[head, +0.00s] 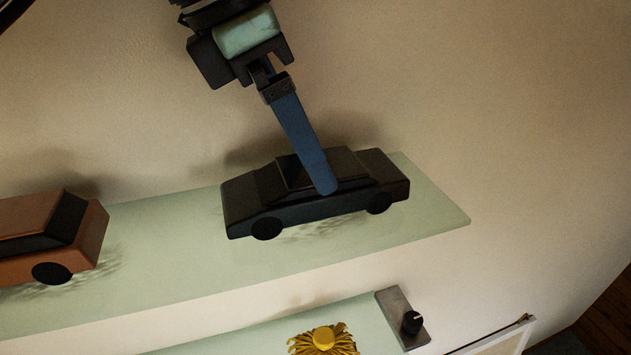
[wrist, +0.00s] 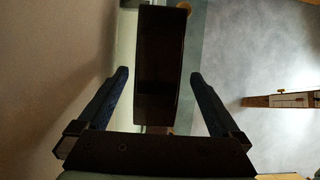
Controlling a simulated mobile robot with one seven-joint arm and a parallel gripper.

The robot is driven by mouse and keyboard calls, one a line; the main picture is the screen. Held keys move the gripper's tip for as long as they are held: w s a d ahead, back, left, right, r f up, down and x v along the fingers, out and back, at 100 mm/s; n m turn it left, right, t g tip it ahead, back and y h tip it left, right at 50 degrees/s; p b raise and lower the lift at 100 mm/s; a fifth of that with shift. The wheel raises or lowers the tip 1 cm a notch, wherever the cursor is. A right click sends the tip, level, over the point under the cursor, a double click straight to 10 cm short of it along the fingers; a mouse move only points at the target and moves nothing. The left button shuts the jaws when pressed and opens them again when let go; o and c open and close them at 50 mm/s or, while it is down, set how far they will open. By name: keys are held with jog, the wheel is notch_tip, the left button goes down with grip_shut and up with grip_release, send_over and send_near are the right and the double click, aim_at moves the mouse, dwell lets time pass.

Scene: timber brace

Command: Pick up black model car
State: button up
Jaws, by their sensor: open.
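The black model car (head: 330,201) stands on its wheels on a pale green shelf (head: 180,275) near the shelf's right end. My gripper (head: 325,188) comes down from above, and one blue finger overlaps the car's near side in the head view. The other finger is hidden there. In the wrist view the dark car (wrist: 160,65) lies between the two spread fingers of my gripper (wrist: 159,75), with a visible gap on each side. The gripper is open and holds nothing.
A brown model car (head: 50,240) stands on the same shelf to the left. A lower shelf (head: 240,340) carries a yellow tasselled thing (head: 324,340) and a grey block with a black knob (head: 402,318). The wall (head: 110,100) rises close behind the car.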

jog(key=b+x, duration=0.1)
jog(key=x, duration=0.3)
jog(key=shift+w+f, duration=0.1)
jog(key=shift+f, duration=0.1)
jog(key=shift+r, duration=0.1)
jog(key=c, duration=1.4)
jog(key=shift+c, duration=0.4)
jog(key=shift+r, duration=0.15)
